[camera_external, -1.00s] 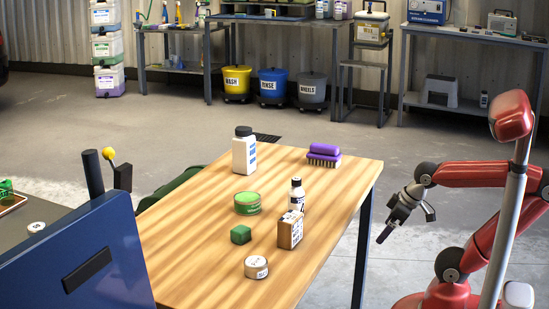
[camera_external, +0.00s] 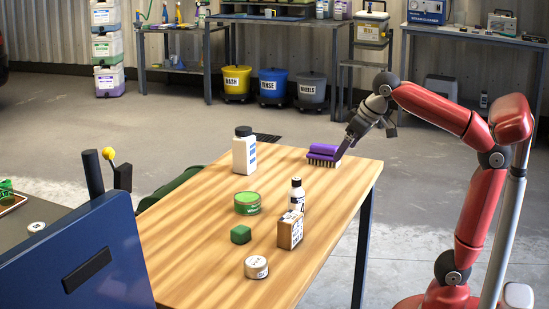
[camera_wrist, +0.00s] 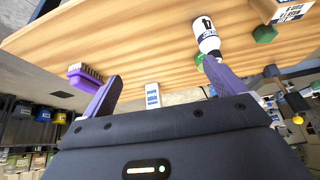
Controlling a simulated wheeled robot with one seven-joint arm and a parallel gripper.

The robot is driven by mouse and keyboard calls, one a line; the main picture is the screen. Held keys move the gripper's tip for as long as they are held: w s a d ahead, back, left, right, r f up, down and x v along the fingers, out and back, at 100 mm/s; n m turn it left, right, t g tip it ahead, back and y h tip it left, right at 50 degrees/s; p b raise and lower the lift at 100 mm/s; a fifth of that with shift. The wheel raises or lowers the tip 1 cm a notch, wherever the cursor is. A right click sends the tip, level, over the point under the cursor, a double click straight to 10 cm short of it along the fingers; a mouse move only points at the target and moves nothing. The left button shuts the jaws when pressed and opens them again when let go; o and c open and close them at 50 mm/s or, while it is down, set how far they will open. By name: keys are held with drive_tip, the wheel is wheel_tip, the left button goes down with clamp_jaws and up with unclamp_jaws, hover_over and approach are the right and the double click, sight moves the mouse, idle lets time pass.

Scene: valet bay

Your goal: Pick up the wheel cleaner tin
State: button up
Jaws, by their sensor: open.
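Two round tins stand on the wooden table (camera_external: 190,235): a green tin (camera_external: 247,204) near its middle and a low whitish tin (camera_external: 256,267) near its front. Their labels are too small to read, so I cannot tell which is the wheel cleaner. In the wrist view, a bit of green (camera_wrist: 200,62) shows behind the small bottle, perhaps the green tin. My gripper (camera_external: 365,145) is open and empty above the table's far right corner, beside the brush; its fingers (camera_wrist: 162,72) frame the wrist view.
A purple brush (camera_external: 323,155) stands by my gripper. A tall white bottle (camera_external: 244,151), a small black-capped bottle (camera_external: 297,196), a cardboard box (camera_external: 290,230) and a green cube (camera_external: 240,234) share the table.

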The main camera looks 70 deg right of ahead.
drive_tip(key=w+a+f+m, duration=0.1)
drive_tip(key=w+a, duration=0.3)
drive_tip(key=w, duration=0.3)
drive_tip(key=w+a, duration=0.3)
drive_tip(key=w, duration=0.5)
drive_tip(key=b, duration=0.1)
approach(248, 197)
drive_tip(key=w+a+r, duration=0.1)
drive_tip(key=r, duration=0.1)
drive_tip(key=shift+t+h, duration=0.3)
drive_tip(key=shift+h, duration=0.1)
drive_tip(key=x, duration=0.4)
drive_tip(key=s+b+x, duration=0.1)
drive_tip(key=x, duration=0.3)
drive_tip(key=s+f+x, duration=0.1)
drive_tip(key=x, duration=0.3)
drive_tip(key=shift+d+f, duration=0.1)
drive_tip(key=shift+d, duration=0.05)
drive_tip(key=shift+c, duration=0.2)
drive_tip(key=c, duration=1.2)
